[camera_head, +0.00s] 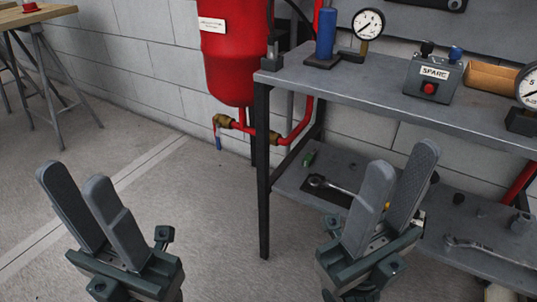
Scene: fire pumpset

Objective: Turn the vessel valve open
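The red vessel (232,60) hangs by the wall at top centre. Below it, red pipework carries a small brass valve (224,121) with a blue lever (218,140) that points down. A second brass fitting (270,137) sits to its right, partly behind the table leg. My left gripper (73,176) is at lower left, fingers apart and empty, well in front of the valve. My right gripper (400,158) is at lower right, fingers apart and empty, in front of the metal table. Neither gripper touches the valve.
A grey metal table (385,85) holds a blue cylinder (325,35), a gauge (368,24) and a SPARE switch box (433,76). Its lower shelf (290,180) carries wrenches. Its front leg (263,190) stands right of the valve. A wooden-topped table (40,12) is far left. Floor between is clear.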

